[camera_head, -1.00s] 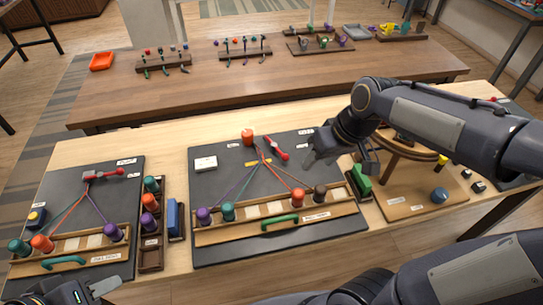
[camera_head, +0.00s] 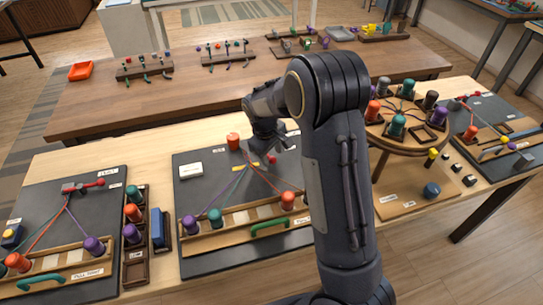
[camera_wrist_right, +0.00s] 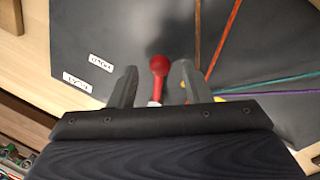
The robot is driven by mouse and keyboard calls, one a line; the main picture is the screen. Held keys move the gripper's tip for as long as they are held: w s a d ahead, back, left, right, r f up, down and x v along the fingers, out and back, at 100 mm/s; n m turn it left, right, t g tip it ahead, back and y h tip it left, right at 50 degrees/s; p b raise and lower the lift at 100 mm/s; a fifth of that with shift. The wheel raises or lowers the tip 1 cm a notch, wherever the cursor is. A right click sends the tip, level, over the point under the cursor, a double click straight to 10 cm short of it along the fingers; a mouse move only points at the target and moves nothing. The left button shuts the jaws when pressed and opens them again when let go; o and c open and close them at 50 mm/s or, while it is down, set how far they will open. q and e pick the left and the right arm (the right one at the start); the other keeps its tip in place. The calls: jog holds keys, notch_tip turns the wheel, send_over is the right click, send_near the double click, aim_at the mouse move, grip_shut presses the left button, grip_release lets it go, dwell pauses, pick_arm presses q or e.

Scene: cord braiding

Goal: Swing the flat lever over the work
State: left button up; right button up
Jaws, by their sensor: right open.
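The flat lever's red knob (camera_head: 272,158) shows on the middle black board (camera_head: 190,202), just below my right gripper (camera_head: 270,140); the rest of that lever is mostly hidden by my arm. In the right wrist view the red knob (camera_wrist_right: 159,65) and a short red handle lie between the two spread fingers of my right gripper (camera_wrist_right: 152,82). The fingers are open and apart from the knob; the handle's lower end is hidden by the gripper body. Coloured cords (camera_head: 265,180) fan from near the orange peg (camera_head: 233,141) to pegs on the front rail. My left gripper is not in view.
A similar red-knobbed lever (camera_head: 82,186) is on the left board. A peg tray (camera_head: 134,255) and blue block (camera_head: 160,230) stand between boards. A round peg stand (camera_head: 400,147) is right of my arm. Two small labels (camera_wrist_right: 100,62) lie beside the knob.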

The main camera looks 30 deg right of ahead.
jog(key=shift+d+f, duration=0.15)
jog(key=shift+f, duration=0.7)
grip_shut()
